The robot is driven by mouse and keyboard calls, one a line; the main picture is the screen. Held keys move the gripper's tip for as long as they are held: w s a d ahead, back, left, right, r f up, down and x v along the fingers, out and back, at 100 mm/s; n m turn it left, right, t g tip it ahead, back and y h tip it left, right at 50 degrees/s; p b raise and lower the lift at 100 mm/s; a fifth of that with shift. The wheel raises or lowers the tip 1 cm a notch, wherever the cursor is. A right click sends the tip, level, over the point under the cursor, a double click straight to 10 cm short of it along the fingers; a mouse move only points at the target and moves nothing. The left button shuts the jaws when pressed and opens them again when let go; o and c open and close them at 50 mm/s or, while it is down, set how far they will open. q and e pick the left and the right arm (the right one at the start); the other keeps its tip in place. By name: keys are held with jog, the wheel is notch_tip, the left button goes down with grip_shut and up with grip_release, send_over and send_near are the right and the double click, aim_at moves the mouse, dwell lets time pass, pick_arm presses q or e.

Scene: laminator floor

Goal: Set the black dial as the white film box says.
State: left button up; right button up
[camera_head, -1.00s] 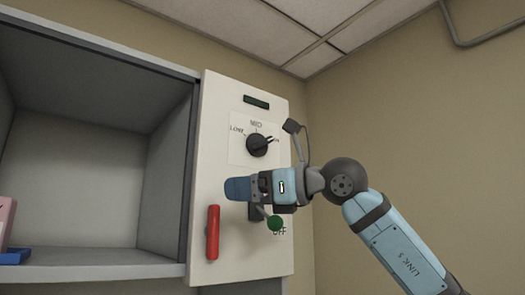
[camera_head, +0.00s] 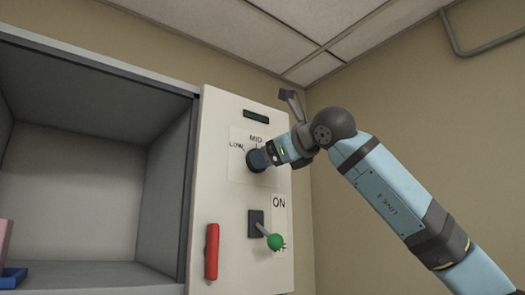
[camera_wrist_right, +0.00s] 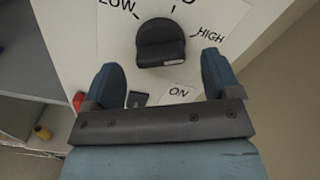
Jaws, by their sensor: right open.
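The black dial (camera_wrist_right: 160,42) sits on a white plate of the control panel, with LOW, a partly cut-off label and HIGH around it in the right wrist view. No white film box shows. My left gripper is not in view.
Below the dial is a lever with a green knob (camera_head: 275,242), beside an ON label (camera_head: 279,203). A red handle (camera_head: 212,252) is at the panel's lower left. A grey open compartment (camera_head: 80,190) is on the left, with a pink object (camera_head: 4,240) and blue object (camera_head: 12,278) at its edge.

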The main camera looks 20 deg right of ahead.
aim_at(248, 162)
jog(key=shift+p+x, duration=0.4)
jog(key=shift+x, duration=1.6)
jog(key=c, duration=0.8)
jog(key=shift+s, duration=0.1)
